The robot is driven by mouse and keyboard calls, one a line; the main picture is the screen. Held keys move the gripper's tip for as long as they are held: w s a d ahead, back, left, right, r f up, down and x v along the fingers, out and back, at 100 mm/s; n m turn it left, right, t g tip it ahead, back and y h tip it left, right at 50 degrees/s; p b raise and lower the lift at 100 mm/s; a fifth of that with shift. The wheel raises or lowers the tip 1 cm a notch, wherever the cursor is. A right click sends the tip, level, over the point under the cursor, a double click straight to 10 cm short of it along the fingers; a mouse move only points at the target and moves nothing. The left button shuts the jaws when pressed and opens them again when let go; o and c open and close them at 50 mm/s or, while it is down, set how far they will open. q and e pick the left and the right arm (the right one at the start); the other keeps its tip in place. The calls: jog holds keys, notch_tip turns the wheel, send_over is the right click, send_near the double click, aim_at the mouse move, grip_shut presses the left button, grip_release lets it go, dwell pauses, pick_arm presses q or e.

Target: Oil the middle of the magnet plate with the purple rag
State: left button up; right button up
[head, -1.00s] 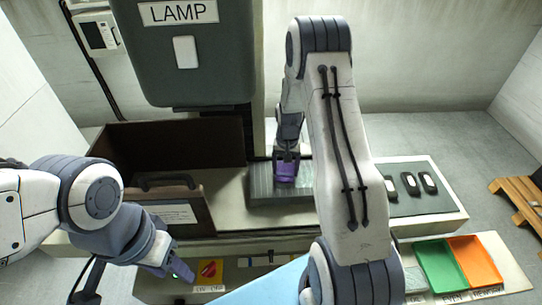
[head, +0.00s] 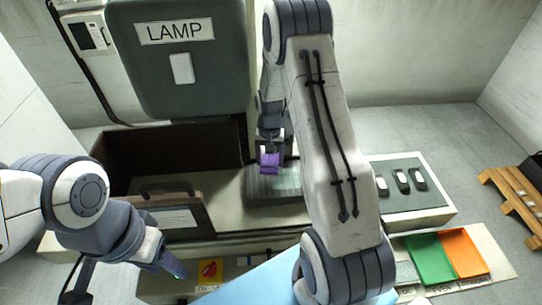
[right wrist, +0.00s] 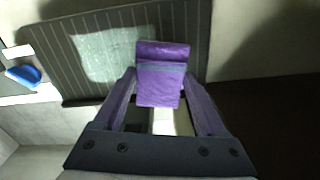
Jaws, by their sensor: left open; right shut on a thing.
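The purple rag (head: 269,160) is a small folded pad held in my right gripper (head: 268,147). In the right wrist view the rag (right wrist: 162,75) sits between the purple fingers, over the far side of the magnet plate. I cannot tell whether it touches. The magnet plate (head: 262,196) is a dark grey slab with fine stripes. In the right wrist view the plate (right wrist: 55,60) carries a pale, shiny wet patch (right wrist: 108,55) near its middle, beside the rag. My left gripper (head: 177,270) is open and empty, low at the left, away from the plate.
The green tray (head: 430,262) and orange tray (head: 463,252) are at front right. Several small dark pieces (head: 402,180) lie on a panel at right. The LAMP housing (head: 180,90) hangs behind.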

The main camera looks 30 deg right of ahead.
jog(key=shift+r+p, duration=0.5)
jog(key=shift+r, duration=0.55)
